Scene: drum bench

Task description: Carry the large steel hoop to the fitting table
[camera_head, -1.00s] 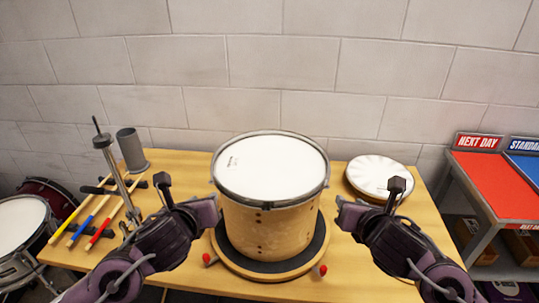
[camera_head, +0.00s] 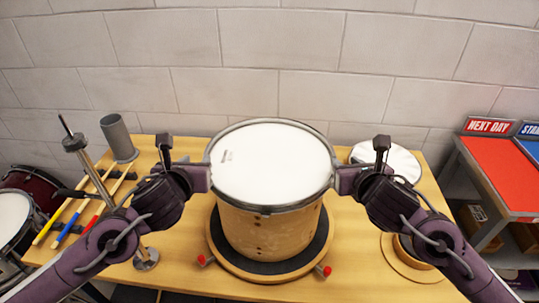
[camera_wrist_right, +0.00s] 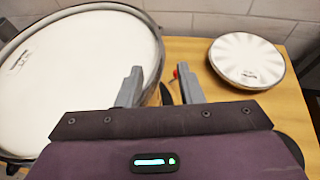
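The large steel hoop (camera_head: 222,196) sits around the top of the wooden drum (camera_head: 268,232), along the edge of its white head. Its right part also shows in the right wrist view (camera_wrist_right: 160,58). My left gripper (camera_head: 207,178) is at the hoop's left side; its fingers are too hidden to tell open from shut. My right gripper (camera_head: 338,180) is at the hoop's right side. In the right wrist view its two fingers (camera_wrist_right: 159,87) stand apart, one over the drum's edge and one outside it.
The drum stands on a round dark-topped stand (camera_head: 228,262) with red knobs. A white round head (camera_head: 400,160) lies behind my right gripper. Colored sticks (camera_head: 70,222), a metal stand (camera_head: 92,172) and a grey cylinder (camera_head: 118,137) are left. A red-topped shelf (camera_head: 497,172) stands right.

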